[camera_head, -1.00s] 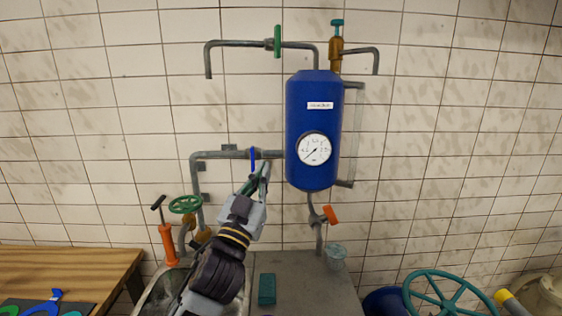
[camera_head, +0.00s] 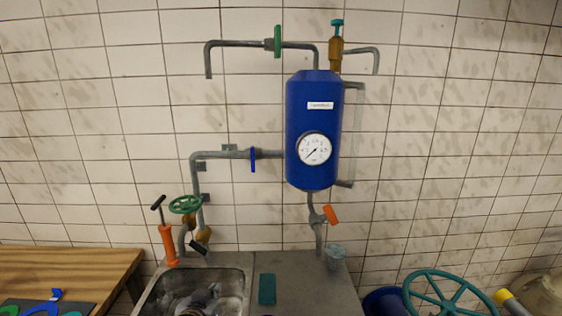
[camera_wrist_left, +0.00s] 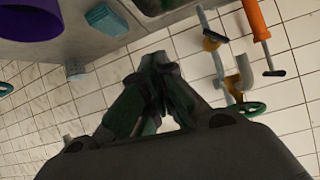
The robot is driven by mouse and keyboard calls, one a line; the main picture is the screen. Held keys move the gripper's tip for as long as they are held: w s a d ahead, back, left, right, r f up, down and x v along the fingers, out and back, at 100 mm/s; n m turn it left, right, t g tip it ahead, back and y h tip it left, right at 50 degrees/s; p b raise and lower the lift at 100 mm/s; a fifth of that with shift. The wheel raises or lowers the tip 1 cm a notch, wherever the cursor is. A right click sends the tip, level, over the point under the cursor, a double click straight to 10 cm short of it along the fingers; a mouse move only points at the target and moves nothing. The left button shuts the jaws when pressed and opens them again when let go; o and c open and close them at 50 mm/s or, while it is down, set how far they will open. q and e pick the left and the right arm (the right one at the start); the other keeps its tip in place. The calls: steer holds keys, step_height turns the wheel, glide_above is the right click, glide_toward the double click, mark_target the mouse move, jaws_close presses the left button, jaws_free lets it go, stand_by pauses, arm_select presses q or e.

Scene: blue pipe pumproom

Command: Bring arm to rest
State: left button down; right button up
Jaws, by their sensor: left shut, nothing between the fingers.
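My left gripper (camera_head: 212,292) shows low in the head view, in front of the metal sink, with the arm below it cut off by the frame's bottom edge. In the left wrist view its dark green and grey fingers (camera_wrist_left: 160,66) are closed together with nothing between them. The gripper is apart from the blue tank (camera_head: 313,100) and from the grey pipe with the blue lever (camera_head: 252,160). My right gripper is not in view.
The sink (camera_head: 243,284) and counter (camera_head: 310,285) lie below the tank. An orange hand pump (camera_head: 169,244) and green valve wheel (camera_head: 185,204) stand behind the sink. A wooden table (camera_head: 75,264) is at left, a large teal wheel (camera_head: 447,294) at lower right.

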arm_select(q)
steer(key=s+a+f+g, duration=0.2)
steer(key=s+f+g, duration=0.2)
steer(key=s+f, duration=0.4)
steer(key=s+a+f+g, duration=0.35)
steer(key=s+f, duration=0.35)
steer(key=s, duration=0.4)
step_height(320, 180, down, 32)
steer(key=s+f+m+g, duration=0.1)
steer(key=s+g, duration=0.1)
steer(key=s, duration=0.1)
steer(key=s+a+f+g, duration=0.1)
steer(key=s+a+f, duration=0.2)
steer(key=s+f, duration=1.6)
steer(key=shift+s+f, duration=0.25)
steer(key=shift+s, duration=1.3)
steer(key=shift+a, duration=0.1)
